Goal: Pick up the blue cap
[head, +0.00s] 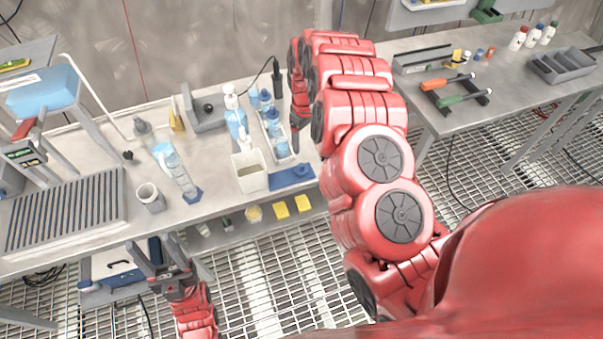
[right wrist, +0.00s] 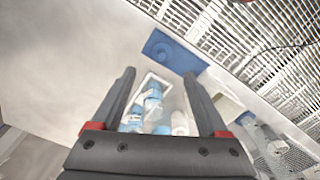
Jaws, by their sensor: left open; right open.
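A flat blue piece (head: 291,175) with a small round blue raised part, which may be the blue cap, lies near the bench's front edge. In the right wrist view the blue piece (right wrist: 175,52) lies beyond my fingertips. My right gripper (right wrist: 160,76) is open and empty, its fingers spread above a white tray (right wrist: 167,83) with blue-topped bottles. In the head view my right gripper (head: 296,135) is partly hidden by its arm and is near that tray (head: 283,160). My left gripper (head: 154,249) is open and empty, in front of the bench's front edge.
A cream open box (head: 249,178) stands left of the blue piece. Bottles, a grey cup (head: 150,196) and a clear cylinder (head: 180,174) stand further left. A ribbed rack (head: 65,212) is at far left. A second bench (head: 510,90) with tools is at right.

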